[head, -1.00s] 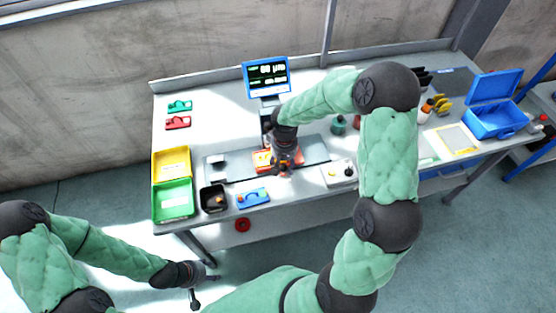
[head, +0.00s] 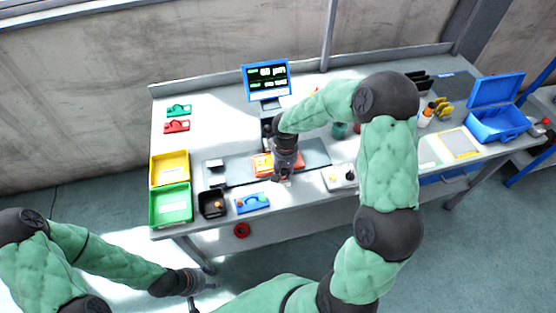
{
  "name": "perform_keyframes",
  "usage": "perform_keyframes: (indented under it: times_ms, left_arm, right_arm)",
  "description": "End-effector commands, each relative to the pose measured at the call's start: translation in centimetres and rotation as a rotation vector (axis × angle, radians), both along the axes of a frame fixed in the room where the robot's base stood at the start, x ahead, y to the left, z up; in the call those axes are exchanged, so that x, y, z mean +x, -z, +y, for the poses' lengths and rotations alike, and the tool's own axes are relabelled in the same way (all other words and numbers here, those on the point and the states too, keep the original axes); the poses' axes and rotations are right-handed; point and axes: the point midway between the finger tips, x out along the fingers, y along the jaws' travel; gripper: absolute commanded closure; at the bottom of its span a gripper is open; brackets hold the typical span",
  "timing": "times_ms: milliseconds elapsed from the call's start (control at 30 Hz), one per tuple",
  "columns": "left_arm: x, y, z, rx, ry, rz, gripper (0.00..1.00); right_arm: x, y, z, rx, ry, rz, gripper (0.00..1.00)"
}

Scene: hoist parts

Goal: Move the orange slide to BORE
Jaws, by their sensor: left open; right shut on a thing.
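The orange slide (head: 262,163) sits on the long grey rail (head: 316,153) in the middle of the bench, in the head view. My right gripper (head: 282,177) reaches down over the slide's right part and is shut, apparently on the slide. The gripper and wrist hide the grip itself and part of the slide. Any BORE mark on the rail is too small to read. My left gripper (head: 204,288) is open and empty, low in front of the bench.
A blue-framed screen (head: 267,77) stands behind the rail. Yellow (head: 170,167) and green (head: 171,204) trays are at the left. A black bin (head: 212,204), a blue part (head: 252,202) and a pale box (head: 338,178) line the front.

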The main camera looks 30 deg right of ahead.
Motion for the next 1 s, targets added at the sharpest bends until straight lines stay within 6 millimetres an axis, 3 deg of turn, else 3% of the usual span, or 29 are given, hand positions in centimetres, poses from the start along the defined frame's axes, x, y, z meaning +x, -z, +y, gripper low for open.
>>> perform_keyframes:
  times_ms: [33,700,1000]
  left_arm:
    - [0.0,0.0,0.0,0.0,0.0,0.0,0.49]
    - [0.0,-1.2,0.0,0.0,0.0,0.0,0.49]
    - [0.0,-1.3,0.0,0.0,0.0,0.0,0.49]
  right_arm:
    - [-0.9,0.6,-0.2,0.004,-0.001,0.024,0.87]
    - [-3.2,0.8,-8.3,0.008,0.0,0.032,0.87]
    - [-3.4,0.9,-9.2,0.01,-0.003,0.032,0.87]
